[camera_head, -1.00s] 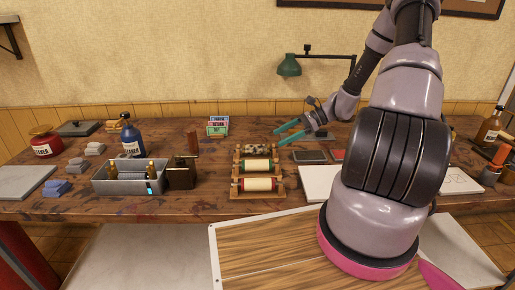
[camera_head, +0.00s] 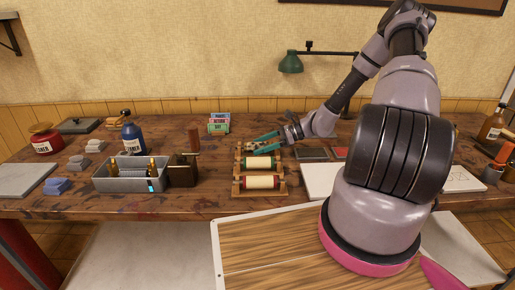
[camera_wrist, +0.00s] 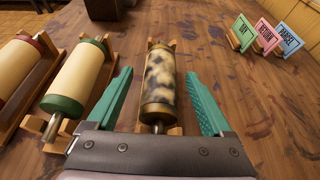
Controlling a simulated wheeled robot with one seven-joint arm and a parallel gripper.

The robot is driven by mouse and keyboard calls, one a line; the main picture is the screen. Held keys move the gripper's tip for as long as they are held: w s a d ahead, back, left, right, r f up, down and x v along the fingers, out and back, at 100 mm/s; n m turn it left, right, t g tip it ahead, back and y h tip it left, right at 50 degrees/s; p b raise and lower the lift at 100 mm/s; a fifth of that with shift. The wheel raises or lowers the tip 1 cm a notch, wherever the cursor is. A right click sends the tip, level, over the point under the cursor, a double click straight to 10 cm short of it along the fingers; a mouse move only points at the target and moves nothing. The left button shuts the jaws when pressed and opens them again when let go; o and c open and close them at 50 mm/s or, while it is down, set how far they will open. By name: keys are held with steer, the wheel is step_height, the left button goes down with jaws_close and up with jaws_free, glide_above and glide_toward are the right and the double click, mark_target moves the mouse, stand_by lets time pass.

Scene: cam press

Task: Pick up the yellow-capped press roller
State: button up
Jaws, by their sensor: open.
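The yellow-capped press roller (camera_wrist: 160,82) has a mottled black-and-cream body and lies in the far slot of a wooden rack (camera_wrist: 30,125). In the wrist view it lies lengthwise between the two teal fingers of my gripper (camera_wrist: 158,75). The fingers are open, one on each side, with gaps to the roller. In the head view my gripper (camera_head: 262,142) is over the far end of the rack and partly hides this roller. A green-capped roller (camera_wrist: 78,76) and a red-capped roller (camera_wrist: 18,66) lie in the other slots.
Upright coloured cards (camera_head: 218,123) stand behind the rack. A grey bin (camera_head: 128,185) and a dark box (camera_head: 183,170) are to its left. A white sheet (camera_head: 320,181) and dark pad (camera_head: 311,154) lie to its right. A green lamp (camera_head: 291,62) stands behind.

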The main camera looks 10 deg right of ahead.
steer(key=shift+w+a+f, duration=0.2)
steer(key=shift+a+f, duration=0.15)
steer(key=shift+a, duration=0.2)
jaws_close()
steer(key=shift+r, duration=0.1)
